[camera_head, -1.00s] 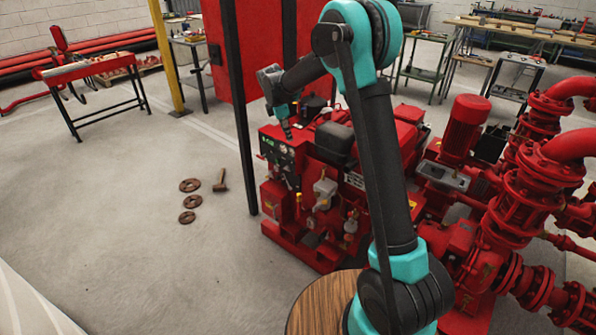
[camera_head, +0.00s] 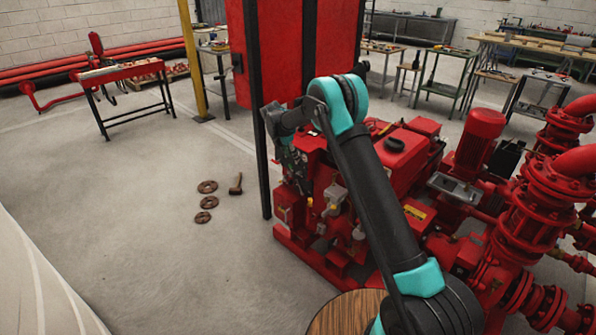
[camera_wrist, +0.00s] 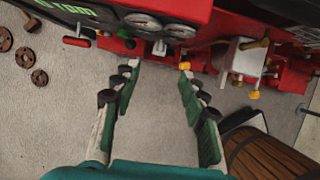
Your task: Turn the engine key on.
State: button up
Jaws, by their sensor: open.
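The red pump engine (camera_head: 335,185) stands right of centre in the head view. Its dark instrument panel, with two round gauges (camera_wrist: 160,24), shows at the top of the wrist view. A small silver part (camera_wrist: 159,48) sticks out below the gauges; I cannot tell whether it is the key. A red-handled lever (camera_wrist: 77,42) is left of it. My gripper (camera_wrist: 158,72) is open and empty, its fingertips just below the panel's lower edge and pointing toward it. In the head view my gripper (camera_head: 291,165) is in front of the panel and hides most of it.
A dark post (camera_head: 262,165) stands left of the engine. Brown discs (camera_head: 206,202) and a hammer (camera_head: 236,184) lie on the floor, with clear floor around them. Red pipes (camera_head: 530,210) fill the right. A round wooden top (camera_head: 345,312) is at the front.

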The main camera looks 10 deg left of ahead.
aim_at(299, 173)
jog(key=x, duration=1)
jog(key=shift+w+f, duration=0.2)
jog(key=shift+f, duration=0.05)
grip_shut()
